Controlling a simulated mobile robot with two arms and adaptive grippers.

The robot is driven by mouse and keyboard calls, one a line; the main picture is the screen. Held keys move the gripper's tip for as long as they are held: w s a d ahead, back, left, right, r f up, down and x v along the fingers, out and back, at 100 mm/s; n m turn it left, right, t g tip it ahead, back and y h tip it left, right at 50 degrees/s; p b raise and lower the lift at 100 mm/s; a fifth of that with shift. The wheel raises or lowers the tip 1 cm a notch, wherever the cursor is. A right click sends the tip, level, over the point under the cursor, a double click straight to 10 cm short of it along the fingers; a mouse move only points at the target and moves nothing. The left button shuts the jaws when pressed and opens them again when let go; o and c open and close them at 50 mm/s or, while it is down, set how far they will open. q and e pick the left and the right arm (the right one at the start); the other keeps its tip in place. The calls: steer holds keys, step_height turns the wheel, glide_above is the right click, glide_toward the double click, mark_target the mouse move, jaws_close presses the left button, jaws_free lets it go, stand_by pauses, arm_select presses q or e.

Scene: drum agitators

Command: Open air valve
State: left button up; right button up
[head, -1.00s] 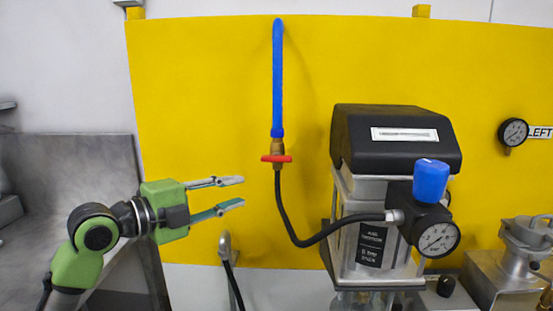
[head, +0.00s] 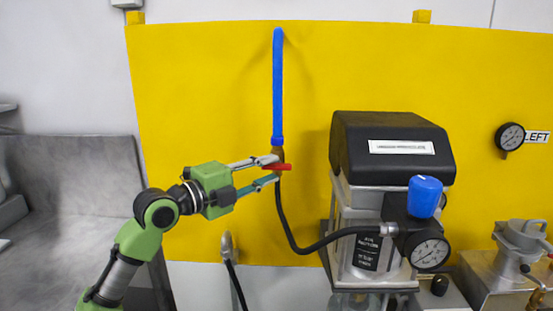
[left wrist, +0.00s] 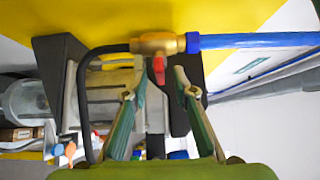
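The air valve is a brass body (left wrist: 158,43) with a red handle (head: 283,167), at the lower end of a blue hose (head: 278,85) on the yellow panel. A black hose (head: 283,215) leads away from it. My left gripper (head: 276,168) is at the valve, its fingertips overlapping the handle's left part in the head view. In the left wrist view the gripper (left wrist: 160,92) is open, and the red handle (left wrist: 159,70) shows between and just beyond the separated fingertips. Contact cannot be told. My right gripper is not in view.
A black-topped agitator unit (head: 392,148) with a blue knob (head: 425,196) and a pressure gauge (head: 430,252) stands right of the valve. Another gauge (head: 510,137) is at far right. A metal hose fitting (head: 227,246) is below the gripper. The panel left of the valve is clear.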

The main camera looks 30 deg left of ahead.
mark_target(272, 169)
arm_select(q)
steer(key=shift+p+x, duration=0.45)
steer(key=shift+x, duration=0.7)
steer(key=shift+w+d, duration=0.15)
steer(key=shift+w, duration=0.35)
jaws_close()
steer(key=shift+f, duration=0.1)
